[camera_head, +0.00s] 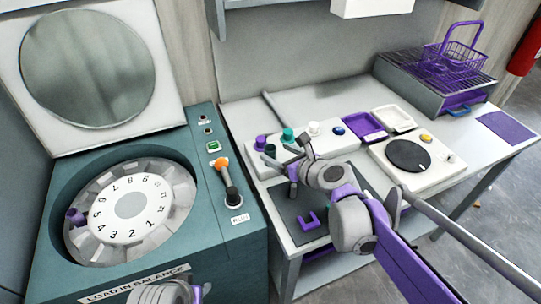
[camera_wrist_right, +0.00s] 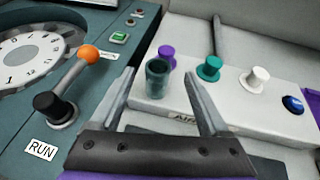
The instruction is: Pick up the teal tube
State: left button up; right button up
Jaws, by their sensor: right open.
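A dark teal, see-through, open-topped tube (camera_wrist_right: 157,82) stands upright at the left end of a white box marked AIR (camera_wrist_right: 185,117). In the head view the tube (camera_head: 270,150) is small, near my right gripper (camera_head: 286,151). That gripper is open, with nothing held. In the right wrist view its two fingers frame the tube, which appears beyond them; I cannot tell the exact gap. A teal knob-like piece (camera_wrist_right: 208,68) stands to the tube's right, and a purple one (camera_wrist_right: 167,53) behind it. My left gripper does not show.
A white knob (camera_wrist_right: 257,78) and blue button (camera_wrist_right: 293,103) are farther right on the box. The teal machine with an orange-knobbed lever (camera_head: 222,163) is at left. A purple bracket (camera_head: 309,221) lies on a dark mat. Purple and white trays (camera_head: 393,118) stand at right.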

aim_at(274, 152)
jog(key=x, duration=0.4)
jog(key=shift+s+f, duration=0.1)
grip_shut()
